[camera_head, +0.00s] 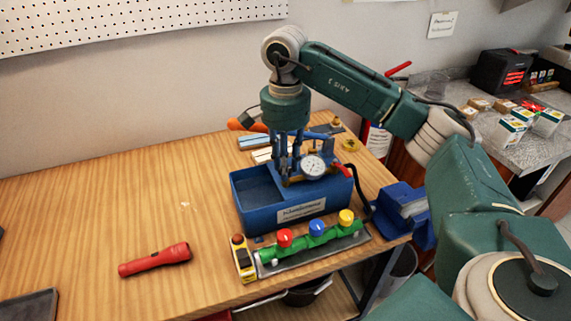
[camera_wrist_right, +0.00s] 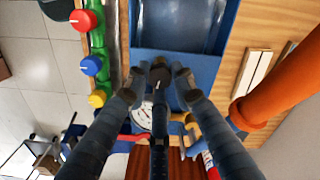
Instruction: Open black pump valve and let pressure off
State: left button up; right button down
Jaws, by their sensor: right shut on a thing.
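The blue test pump (camera_head: 262,214), an open tank with a labelled front, stands on the wooden bench. Its round white gauge (camera_head: 313,167) faces me and also shows in the right wrist view (camera_wrist_right: 141,115), partly behind the fingers. My right gripper (camera_head: 283,172) reaches straight down over the pump beside the gauge. In the right wrist view its fingers (camera_wrist_right: 161,76) are closed in around the small black pump valve (camera_wrist_right: 181,73), which they largely hide. I cannot tell how far the valve is turned. My left gripper is in neither view.
A green manifold (camera_head: 305,247) with red, blue and yellow knobs lies in front of the pump, next to a yellow tool (camera_head: 243,258). A blue vise (camera_head: 404,213) sits at the right edge. A red flashlight (camera_head: 155,259) lies left; the bench between is mostly clear.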

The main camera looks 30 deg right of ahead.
jog(key=shift+w+r, duration=0.1)
jog(key=shift+r, duration=0.05)
jog(key=c, duration=1.5)
grip_release()
jog(key=shift+o, duration=0.2)
jog(key=shift+r, duration=3.95)
